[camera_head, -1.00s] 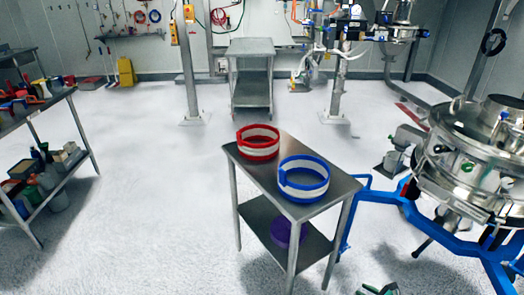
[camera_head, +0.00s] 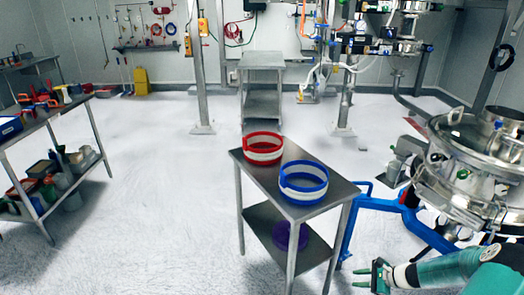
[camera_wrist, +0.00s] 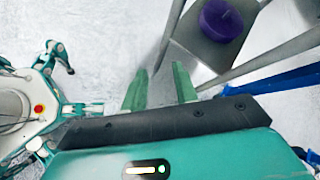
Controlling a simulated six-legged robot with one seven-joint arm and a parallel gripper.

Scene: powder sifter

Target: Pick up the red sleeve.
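The red sleeve (camera_head: 263,155), a red-rimmed ring with a pale band, stands on the far left part of a small steel table (camera_head: 335,189). A similar blue-rimmed sleeve (camera_head: 303,192) stands close in front of it to the right. My gripper (camera_head: 366,275) is low at the right of the table's front legs, well apart from both sleeves. In the wrist view my gripper (camera_wrist: 160,88) has its two green fingers apart with only floor between them. Neither the red nor the blue sleeve shows in the wrist view.
A purple round object (camera_head: 283,235) sits on the table's lower shelf, also in the wrist view (camera_wrist: 220,20). A blue frame (camera_head: 400,212) and steel sifter (camera_head: 470,160) stand at right. A loaded shelf table (camera_head: 50,118) stands at left. Floor left of the table is clear.

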